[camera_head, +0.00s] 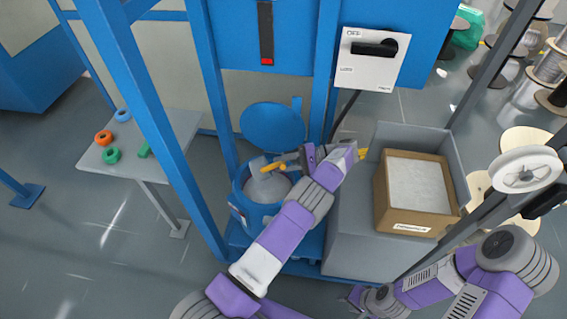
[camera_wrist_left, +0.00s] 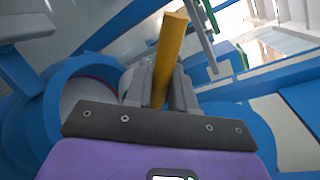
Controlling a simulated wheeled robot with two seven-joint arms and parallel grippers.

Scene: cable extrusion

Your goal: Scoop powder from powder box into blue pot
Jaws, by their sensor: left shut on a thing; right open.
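The blue pot (camera_head: 262,214) stands open in the middle of the head view, with grey material visible inside. My left gripper (camera_head: 284,160) is over the pot's rim and shut on the yellow handle (camera_head: 272,167) of a scoop. The handle also shows between the fingers in the left wrist view (camera_wrist_left: 172,48). The powder box (camera_head: 407,220) is a brown carton with pale powder, to the right of the pot. My right arm is at the lower right; its fingertips are not visible.
The powder box sits in a grey bin (camera_head: 362,235). A round blue lid (camera_head: 272,127) stands behind the pot. Blue frame posts (camera_head: 150,120) rise at the left. A switch panel (camera_head: 372,62) hangs behind. A side table (camera_head: 135,150) holds several small rings.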

